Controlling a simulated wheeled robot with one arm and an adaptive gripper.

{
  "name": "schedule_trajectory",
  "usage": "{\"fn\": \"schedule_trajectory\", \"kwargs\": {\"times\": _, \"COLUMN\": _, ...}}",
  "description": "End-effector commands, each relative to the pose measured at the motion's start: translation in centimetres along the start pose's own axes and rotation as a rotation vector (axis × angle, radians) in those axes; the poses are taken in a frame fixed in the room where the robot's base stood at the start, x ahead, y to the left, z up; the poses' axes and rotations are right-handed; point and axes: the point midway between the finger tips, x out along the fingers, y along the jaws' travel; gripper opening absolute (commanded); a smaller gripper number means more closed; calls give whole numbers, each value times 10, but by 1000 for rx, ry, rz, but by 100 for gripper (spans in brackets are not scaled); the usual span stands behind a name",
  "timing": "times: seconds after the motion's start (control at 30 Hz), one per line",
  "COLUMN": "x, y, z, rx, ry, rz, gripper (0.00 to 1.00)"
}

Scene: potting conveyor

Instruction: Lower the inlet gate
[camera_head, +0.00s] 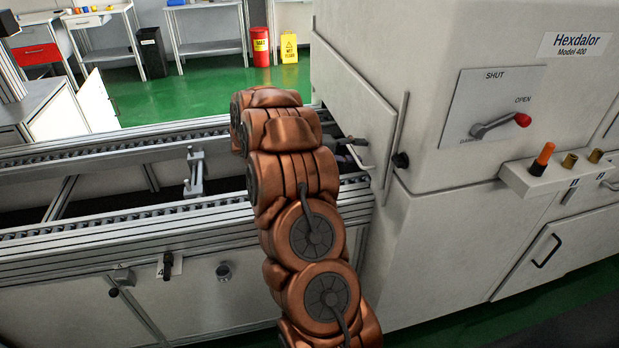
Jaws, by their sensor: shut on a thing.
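The inlet gate (352,95) is a pale panel on the left side of the white machine, above the end of the conveyor. Its lower edge is raised above the conveyor, and a small handle (357,141) shows near that edge. My copper-coloured arm rises in front of the conveyor and hides part of the gate's left side. My gripper (344,156) is mostly hidden behind the arm. Only a dark part of it shows just below the gate's handle, shut on what appears to be that handle. The exact contact is hidden.
The roller conveyor (120,226) runs left from the machine, with a small bracket (194,172) across it. The machine's front has a lever (500,125) with a red knob, near the OPEN mark. An orange-tipped peg (543,158) stands on a ledge. Green floor lies beyond.

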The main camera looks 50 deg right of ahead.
Motion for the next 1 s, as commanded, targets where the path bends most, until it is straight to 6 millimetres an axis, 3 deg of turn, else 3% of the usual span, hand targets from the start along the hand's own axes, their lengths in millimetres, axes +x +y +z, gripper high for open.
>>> {"fn": "schedule_trajectory", "kwargs": {"times": 0.03, "x": -4, "y": 14, "z": -2, "rx": 4, "ry": 5, "rz": 4, "gripper": 35}}
{"fn": "schedule_trajectory", "kwargs": {"times": 0.2, "x": -7, "y": 29, "z": -1, "rx": 4, "ry": 4, "rz": 5, "gripper": 35}}
{"fn": "schedule_trajectory", "kwargs": {"times": 0.7, "x": -83, "y": 19, "z": -2, "rx": 6, "ry": 6, "rz": 2, "gripper": 35}}
{"fn": "schedule_trajectory", "kwargs": {"times": 1.0, "x": -101, "y": 24, "z": 30, "rx": -56, "ry": -7, "rz": -102, "gripper": 35}}
